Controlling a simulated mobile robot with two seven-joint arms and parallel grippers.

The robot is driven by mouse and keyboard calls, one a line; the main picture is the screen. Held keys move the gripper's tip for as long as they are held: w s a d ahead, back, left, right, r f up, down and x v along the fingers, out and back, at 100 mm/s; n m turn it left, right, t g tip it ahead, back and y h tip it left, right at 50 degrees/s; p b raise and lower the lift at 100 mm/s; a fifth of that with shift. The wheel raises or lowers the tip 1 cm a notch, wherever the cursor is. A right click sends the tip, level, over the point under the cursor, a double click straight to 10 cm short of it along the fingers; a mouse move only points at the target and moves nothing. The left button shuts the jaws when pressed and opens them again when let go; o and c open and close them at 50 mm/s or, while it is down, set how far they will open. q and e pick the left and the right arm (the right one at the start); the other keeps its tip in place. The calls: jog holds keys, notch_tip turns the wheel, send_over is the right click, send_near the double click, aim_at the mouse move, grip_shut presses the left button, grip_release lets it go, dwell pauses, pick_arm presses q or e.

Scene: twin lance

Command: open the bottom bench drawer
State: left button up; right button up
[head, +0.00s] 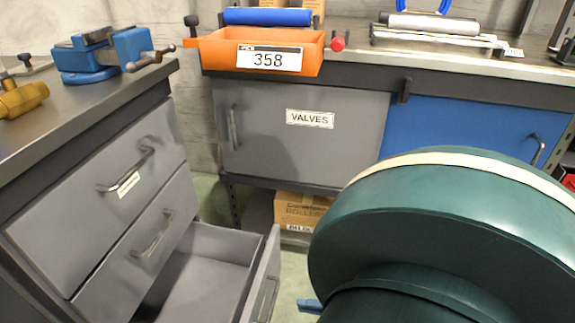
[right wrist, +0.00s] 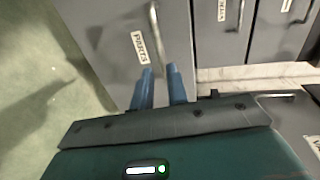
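The left bench has a stack of grey drawers. The bottom drawer (head: 200,285) stands pulled well out, its empty-looking inside showing. Its front, with a bar handle and a white label, fills the upper left of the right wrist view (right wrist: 112,40). The handle (right wrist: 154,30) is just beyond my right gripper (right wrist: 160,70). The gripper's two blue fingers are apart, with a gap between them. In the head view the blue fingertips (head: 308,305) are right of the drawer front, apparently clear of it. My left gripper is not in view.
The top drawer (head: 100,205) and middle drawer (head: 135,255) are shut. A blue vise (head: 105,55) and brass part (head: 22,98) lie on the bench top. A cabinet marked VALVES (head: 300,135), an orange bin (head: 262,52) and a cardboard box (head: 297,210) are behind.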

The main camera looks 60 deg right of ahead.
jog(key=shift+v, duration=1.65)
